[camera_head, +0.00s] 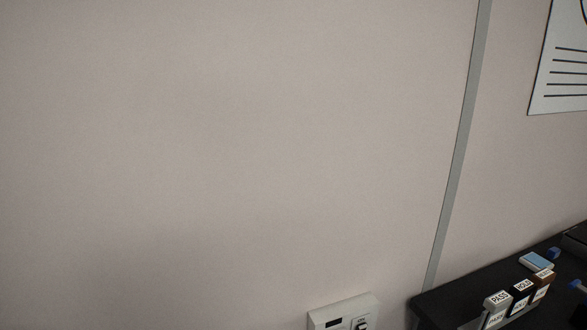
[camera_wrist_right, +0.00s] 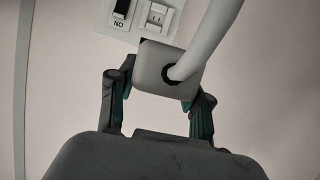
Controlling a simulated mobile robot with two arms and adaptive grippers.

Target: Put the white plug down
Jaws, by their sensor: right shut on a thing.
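The white plug (camera_wrist_right: 152,62) is in the right wrist view, with a thick pale cable running up and to the right from it. My right gripper (camera_wrist_right: 161,82) is shut on the plug, one finger on each side. Behind the plug, at the top of that view, is a white wall panel (camera_wrist_right: 157,17) with an outlet and a dark switch. The plug overlaps the panel's lower edge in the picture; I cannot tell whether they touch. The panel's top also shows at the bottom of the head view (camera_head: 340,307). My left gripper is not in view.
A dark bench top (camera_head: 440,303) is at the lower right of the head view. On it stand labelled holders, one marked PASS (camera_head: 497,308) and one HOLD (camera_head: 520,296), and a light blue item (camera_head: 536,261). A grey strip (camera_head: 461,150) runs down the bare wall.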

